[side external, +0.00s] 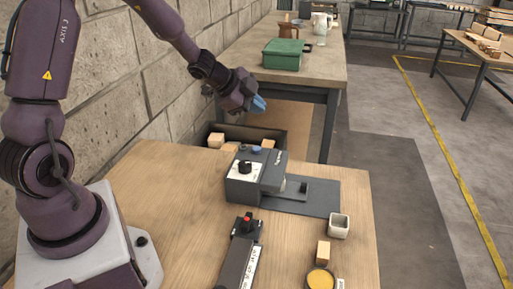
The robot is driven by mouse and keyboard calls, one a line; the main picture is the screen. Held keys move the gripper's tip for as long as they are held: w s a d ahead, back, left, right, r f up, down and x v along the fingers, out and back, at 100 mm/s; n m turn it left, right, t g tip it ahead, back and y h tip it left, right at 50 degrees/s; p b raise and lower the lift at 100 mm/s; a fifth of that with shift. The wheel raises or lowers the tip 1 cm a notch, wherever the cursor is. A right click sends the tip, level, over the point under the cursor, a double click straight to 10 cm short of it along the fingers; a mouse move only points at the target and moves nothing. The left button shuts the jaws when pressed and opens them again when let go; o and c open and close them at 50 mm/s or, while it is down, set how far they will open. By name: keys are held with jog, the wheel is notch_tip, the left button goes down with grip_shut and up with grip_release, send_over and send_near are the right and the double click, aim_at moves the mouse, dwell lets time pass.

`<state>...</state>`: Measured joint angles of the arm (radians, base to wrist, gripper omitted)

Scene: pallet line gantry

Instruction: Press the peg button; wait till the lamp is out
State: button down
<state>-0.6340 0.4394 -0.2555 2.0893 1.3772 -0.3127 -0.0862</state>
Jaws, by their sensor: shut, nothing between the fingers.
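A grey machine box (251,184) stands on the wooden bench, with a black knob (245,167) on its pale panel and small blue parts (256,149) along its top rear. A red-topped control (248,217) sits on the rear end of a long dark fixture in front of the box. I cannot tell which of these is the peg button, and no lamp can be clearly made out or read as lit. My gripper (258,104), with blue fingertips, is shut and empty. It hangs in the air above and behind the box, apart from it.
A dark bin (265,134) with wooden blocks stands behind the box. A green case (282,54) rests on the far table. The block wall runs along the left.

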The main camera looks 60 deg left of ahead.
aim_at(256, 149)
jog(key=shift+d, duration=0.1)
jog(key=shift+f, duration=4.4)
jog(key=shift+f, duration=0.1)
jog(key=shift+f, duration=0.3)
jog(key=shift+f, duration=0.55)
jog(key=shift+r, duration=1)
jog(key=shift+r, duration=2.5)
